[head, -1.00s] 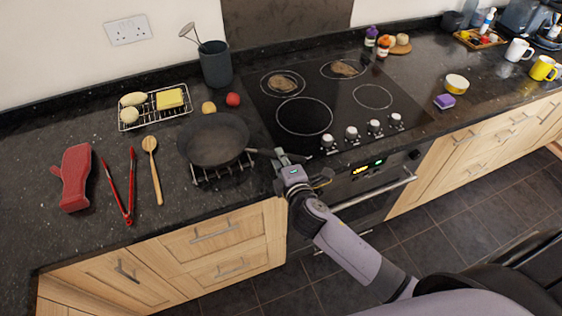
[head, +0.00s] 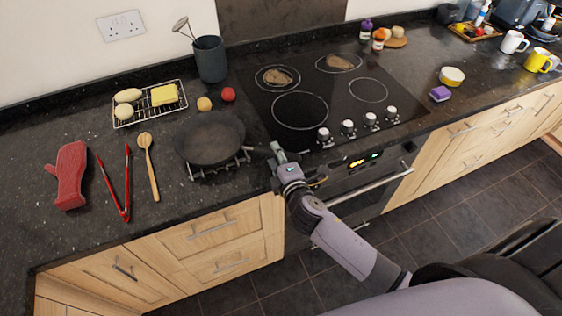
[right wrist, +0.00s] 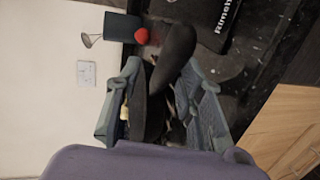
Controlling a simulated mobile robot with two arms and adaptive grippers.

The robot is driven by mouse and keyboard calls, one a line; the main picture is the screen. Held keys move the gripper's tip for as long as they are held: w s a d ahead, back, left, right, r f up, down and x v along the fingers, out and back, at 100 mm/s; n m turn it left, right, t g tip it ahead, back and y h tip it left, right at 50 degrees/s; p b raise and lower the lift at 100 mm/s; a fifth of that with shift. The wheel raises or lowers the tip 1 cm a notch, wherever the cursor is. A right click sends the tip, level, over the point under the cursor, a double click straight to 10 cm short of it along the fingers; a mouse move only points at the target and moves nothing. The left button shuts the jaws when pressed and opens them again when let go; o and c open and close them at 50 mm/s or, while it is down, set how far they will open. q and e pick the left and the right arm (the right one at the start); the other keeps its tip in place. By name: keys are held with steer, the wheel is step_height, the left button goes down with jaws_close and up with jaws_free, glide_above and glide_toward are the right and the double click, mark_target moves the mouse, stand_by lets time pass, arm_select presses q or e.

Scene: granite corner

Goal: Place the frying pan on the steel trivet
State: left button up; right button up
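The dark frying pan (head: 210,138) sits over the steel trivet (head: 220,168) on the granite worktop, left of the hob. The trivet's wire bars and feet show below the pan's front edge; the pan covers the rest. The pan's handle points right, towards my right gripper (head: 278,157). In the right wrist view my right gripper (right wrist: 165,100) has its fingers spread, with the dark handle (right wrist: 176,52) showing between and beyond them. No grip on the handle is visible. My left gripper is not in view.
A wooden spoon (head: 149,165), red tongs (head: 118,185) and a red oven mitt (head: 70,175) lie left of the pan. A wire rack (head: 148,118) with food and a utensil pot (head: 210,60) stand behind. The hob (head: 330,95) is to the right.

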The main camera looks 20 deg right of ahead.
steer(key=b+v, duration=0.2)
steer(key=v, duration=1)
steer(key=shift+w, duration=0.1)
steer(key=s+d+f+m+g, duration=0.1)
steer(key=s+f+m+g, duration=0.15)
steer(key=f, duration=0.85)
steer(key=s+d+f+m+g, duration=0.1)
steer(key=s+f+g, duration=0.15)
steer(key=f, duration=0.85)
steer(key=s+d+f+m+g, duration=0.15)
steer(key=s+f, duration=0.25)
steer(key=f, duration=0.7)
steer(key=s+f+m+g, duration=0.2)
steer(key=s+f, duration=0.4)
steer(key=s, duration=0.3)
steer(key=s+d+f+m+g, duration=0.1)
steer(key=s+f+m+g, duration=0.2)
steer(key=s+f, duration=0.3)
steer(key=s+d+f+m+g, duration=0.1)
steer(key=s+f+m, duration=0.4)
steer(key=s, duration=0.6)
steer(key=shift+s+f+g+y, duration=0.3)
steer(key=shift+f+g+y, duration=0.15)
steer(key=shift+g, duration=0.3)
